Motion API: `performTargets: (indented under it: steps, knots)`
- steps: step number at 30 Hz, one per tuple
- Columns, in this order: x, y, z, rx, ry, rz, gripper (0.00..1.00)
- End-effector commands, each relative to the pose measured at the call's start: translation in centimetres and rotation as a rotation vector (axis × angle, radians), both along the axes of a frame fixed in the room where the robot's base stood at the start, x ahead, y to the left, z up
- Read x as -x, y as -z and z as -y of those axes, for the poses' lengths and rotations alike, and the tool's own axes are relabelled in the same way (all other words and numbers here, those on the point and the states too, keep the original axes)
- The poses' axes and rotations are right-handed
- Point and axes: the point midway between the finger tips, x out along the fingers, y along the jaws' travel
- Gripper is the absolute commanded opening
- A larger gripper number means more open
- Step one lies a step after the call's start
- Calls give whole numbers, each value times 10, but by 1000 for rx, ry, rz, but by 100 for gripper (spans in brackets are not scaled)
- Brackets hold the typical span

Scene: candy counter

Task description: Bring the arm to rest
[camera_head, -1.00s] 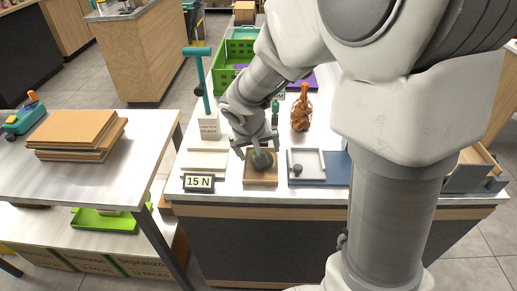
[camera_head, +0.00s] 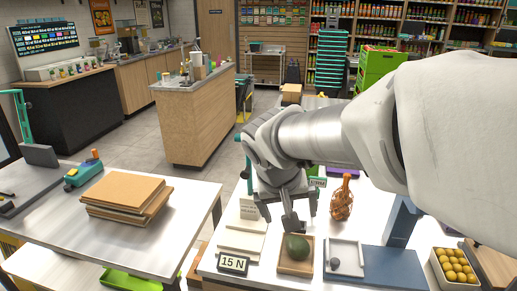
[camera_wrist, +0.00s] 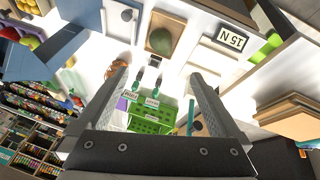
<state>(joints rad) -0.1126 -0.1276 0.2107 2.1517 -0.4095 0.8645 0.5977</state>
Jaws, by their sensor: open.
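My gripper (camera_head: 290,215) hangs above the counter behind a shallow wooden tray (camera_head: 281,268) in the head view. It is open and empty. In the wrist view the two fingers of my gripper (camera_wrist: 158,74) stand wide apart with nothing between them. A dark green, avocado-like fruit (camera_head: 297,246) rests in the wooden tray, apart from the fingers. The fruit (camera_wrist: 160,41) also shows in its tray in the wrist view. My arm reaches in from the right and hides part of the counter.
Beside the wooden tray are a "15 N" sign (camera_head: 233,263), a white tray (camera_head: 346,243) with a small dark knob, and a blue mat (camera_head: 395,262). An orange netted bottle (camera_head: 342,200) stands behind. Stacked brown boards (camera_head: 125,197) lie on the left table. Yellow fruit (camera_head: 455,265) fills a box at right.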

Motion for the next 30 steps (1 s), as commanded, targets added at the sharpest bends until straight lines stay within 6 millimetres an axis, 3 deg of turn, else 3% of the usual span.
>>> performTargets:
  steps: [7,15,21,30]
  knots:
    - [23,-20,12,-16,0,8,100]
    - [92,-43,46,-101,-28,42,100]
    - [131,-47,54,-170,-68,84,100]
    - [148,-45,54,-205,-96,108,100]
